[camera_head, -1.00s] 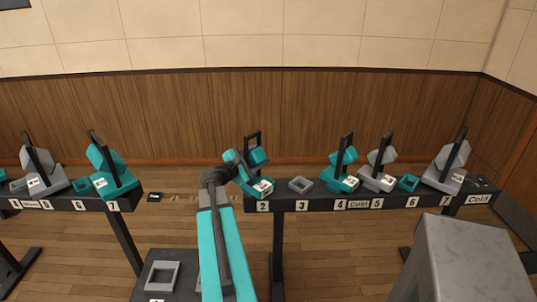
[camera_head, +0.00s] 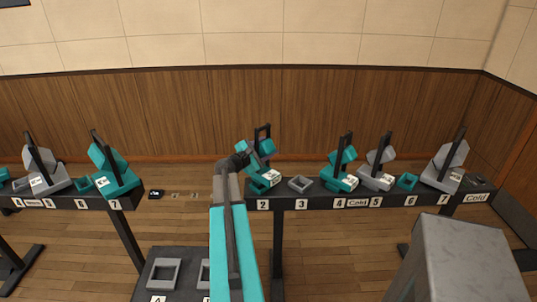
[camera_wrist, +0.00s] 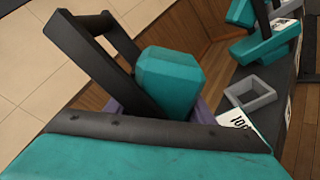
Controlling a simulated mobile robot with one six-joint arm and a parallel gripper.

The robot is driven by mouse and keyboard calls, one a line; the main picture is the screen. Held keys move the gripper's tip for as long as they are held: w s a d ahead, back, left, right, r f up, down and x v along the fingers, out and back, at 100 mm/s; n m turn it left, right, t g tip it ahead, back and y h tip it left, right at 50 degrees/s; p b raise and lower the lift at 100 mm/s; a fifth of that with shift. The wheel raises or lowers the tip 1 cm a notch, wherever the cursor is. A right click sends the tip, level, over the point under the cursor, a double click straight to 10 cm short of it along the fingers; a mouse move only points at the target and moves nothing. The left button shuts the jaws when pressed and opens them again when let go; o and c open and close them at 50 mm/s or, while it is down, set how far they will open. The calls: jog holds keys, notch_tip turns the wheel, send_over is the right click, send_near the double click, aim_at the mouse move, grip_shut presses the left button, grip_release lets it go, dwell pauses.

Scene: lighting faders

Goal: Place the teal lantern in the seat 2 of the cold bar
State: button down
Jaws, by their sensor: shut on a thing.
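The teal lantern (camera_head: 267,146), with a dark upright handle and a white card, is in my gripper (camera_head: 256,161) above the left end of the cold bar. My gripper is shut on it; the fingers are mostly hidden behind the lantern and my arm. A teal frame (camera_head: 259,187) shows just under the lantern at the label 2, partly covered; I cannot tell whether the lantern touches it. In the wrist view the lantern's faceted teal head (camera_wrist: 168,82) is close up, between purplish gripper parts (camera_wrist: 200,108).
The cold bar (camera_head: 318,203) carries an empty grey frame (camera_head: 300,184) at 3, lanterns near 4, 5 and 7, and an empty teal frame (camera_head: 407,181) at 6. Another bar (camera_head: 88,203) with lanterns stands left. A low platform with a grey frame (camera_head: 163,272) is in front.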

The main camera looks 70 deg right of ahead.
jog(key=shift+f+p, duration=0.6)
jog(key=shift+f, duration=1.1)
jog(key=c, duration=0.8)
grip_release()
jog(key=shift+f, duration=0.1)
jog(key=shift+a, duration=0.15)
jog(key=shift+b+v, duration=1.45)
jog(key=shift+v, duration=4.5)
